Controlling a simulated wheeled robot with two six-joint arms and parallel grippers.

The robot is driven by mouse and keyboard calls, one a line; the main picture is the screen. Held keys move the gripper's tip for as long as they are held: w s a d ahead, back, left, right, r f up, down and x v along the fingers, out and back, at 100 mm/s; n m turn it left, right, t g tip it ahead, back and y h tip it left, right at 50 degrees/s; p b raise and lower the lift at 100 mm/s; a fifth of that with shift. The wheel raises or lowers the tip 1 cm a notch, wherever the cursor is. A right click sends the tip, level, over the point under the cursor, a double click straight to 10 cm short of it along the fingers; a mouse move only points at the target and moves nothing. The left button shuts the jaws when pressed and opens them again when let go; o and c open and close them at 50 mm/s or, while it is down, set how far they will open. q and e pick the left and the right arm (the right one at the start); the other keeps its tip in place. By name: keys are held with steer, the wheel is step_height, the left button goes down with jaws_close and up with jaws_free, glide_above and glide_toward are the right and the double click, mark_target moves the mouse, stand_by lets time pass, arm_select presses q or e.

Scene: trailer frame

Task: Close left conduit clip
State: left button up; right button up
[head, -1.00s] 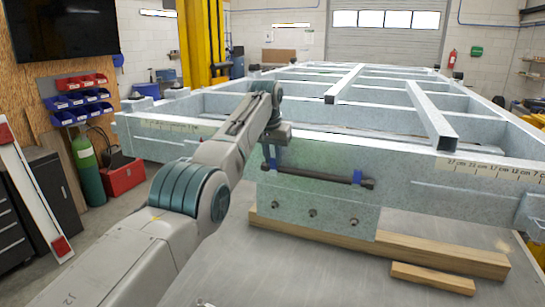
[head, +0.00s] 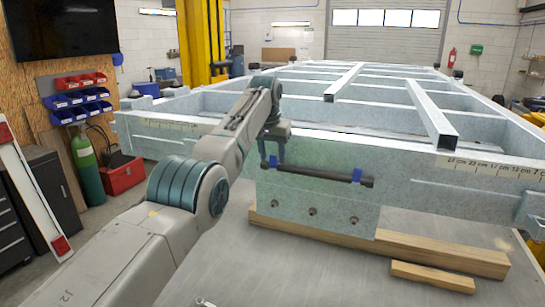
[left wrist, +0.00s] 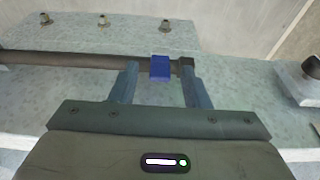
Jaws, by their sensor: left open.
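The left conduit clip (head: 273,161) is a small blue piece at the left end of a dark conduit (head: 318,174) on the front face of the metal frame. In the left wrist view the blue clip (left wrist: 160,67) sits over the conduit (left wrist: 80,61), close to its end. My left gripper (head: 273,152) is above the clip. In the left wrist view its two fingers (left wrist: 159,75) are apart, one on each side of the clip, with gaps between. I cannot tell whether the clip is latched. My right gripper is out of view.
A second blue clip (head: 357,175) holds the conduit's right part. The galvanised trailer frame (head: 420,160) rests on wooden blocks (head: 440,258) on a grey table (head: 300,275). Bolts (left wrist: 103,22) show on the plate near the conduit.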

arm_select(q)
steer(key=v, duration=1)
